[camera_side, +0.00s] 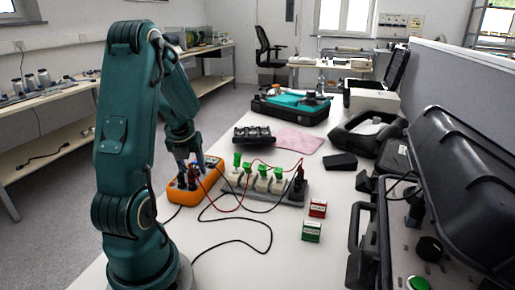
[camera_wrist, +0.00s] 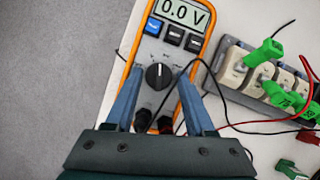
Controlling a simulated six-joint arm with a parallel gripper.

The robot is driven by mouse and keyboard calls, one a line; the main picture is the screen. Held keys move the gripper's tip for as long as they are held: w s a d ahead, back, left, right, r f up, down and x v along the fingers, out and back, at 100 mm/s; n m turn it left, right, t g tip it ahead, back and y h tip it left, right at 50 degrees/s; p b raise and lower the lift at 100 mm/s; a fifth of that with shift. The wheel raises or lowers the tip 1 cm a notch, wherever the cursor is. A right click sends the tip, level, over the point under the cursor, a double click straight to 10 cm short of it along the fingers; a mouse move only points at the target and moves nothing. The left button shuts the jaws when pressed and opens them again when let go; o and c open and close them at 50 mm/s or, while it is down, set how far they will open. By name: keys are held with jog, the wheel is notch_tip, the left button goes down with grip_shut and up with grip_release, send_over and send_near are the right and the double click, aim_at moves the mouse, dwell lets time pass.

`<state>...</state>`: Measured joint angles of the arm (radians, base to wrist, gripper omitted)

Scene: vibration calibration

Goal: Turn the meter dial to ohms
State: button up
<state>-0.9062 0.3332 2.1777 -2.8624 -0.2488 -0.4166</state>
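The orange multimeter (camera_side: 182,196) lies at the table's left edge in the side view. In the wrist view, its display (camera_wrist: 181,12) reads 0.0 V. Its round black dial (camera_wrist: 158,75) has a pale mark pointing roughly up the picture; the printing around it is too small to read. My gripper (camera_wrist: 160,76) is open, its two blue fingers apart with the dial between their tips in the picture. I cannot tell whether they touch it. In the side view, my gripper (camera_side: 190,166) is over the meter and hides part of it.
A grey socket strip (camera_side: 266,188) with several green plugs stands right of the meter. Black and red leads cross the table and the meter's lower part. A red block (camera_side: 318,208) and a green block (camera_side: 311,232) lie nearby. An open black case (camera_side: 455,190) stands at the right.

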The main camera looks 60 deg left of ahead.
jog(key=shift+o, duration=0.5)
jog(key=shift+n, duration=0.5)
